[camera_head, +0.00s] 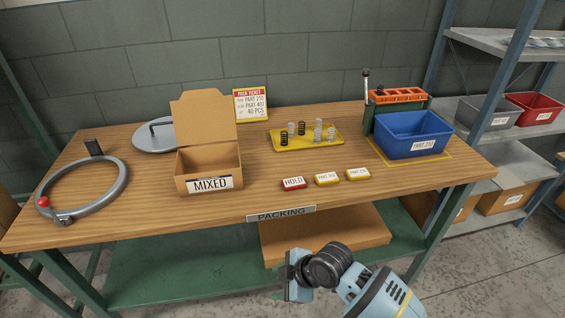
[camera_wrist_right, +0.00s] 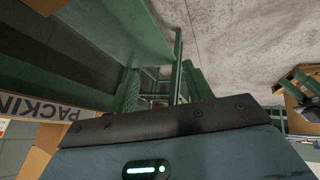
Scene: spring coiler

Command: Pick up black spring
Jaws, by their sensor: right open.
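A yellow tray (camera_head: 308,147) stands on the packing table and holds several small springs. One black spring (camera_head: 284,139) stands at the tray's left front. Another black spring (camera_head: 301,128) stands behind it, to the right. Pale silver springs (camera_head: 318,136) stand beside them on the tray. My right gripper (camera_head: 288,276) is in front of the table's front edge, below the tabletop and well apart from the tray. It is open and nothing shows between its fingers. The right wrist view shows none of the springs. My left gripper is not in view.
A MIXED carton (camera_head: 209,166) is left of the tray, a blue bin (camera_head: 411,137) right. Red HOLD (camera_head: 293,184) and yellow labels (camera_head: 327,179) lie in front. A tool with a lever (camera_head: 366,90) stands behind the bin. The table's PACKING edge (camera_head: 281,214) lies between gripper and tray.

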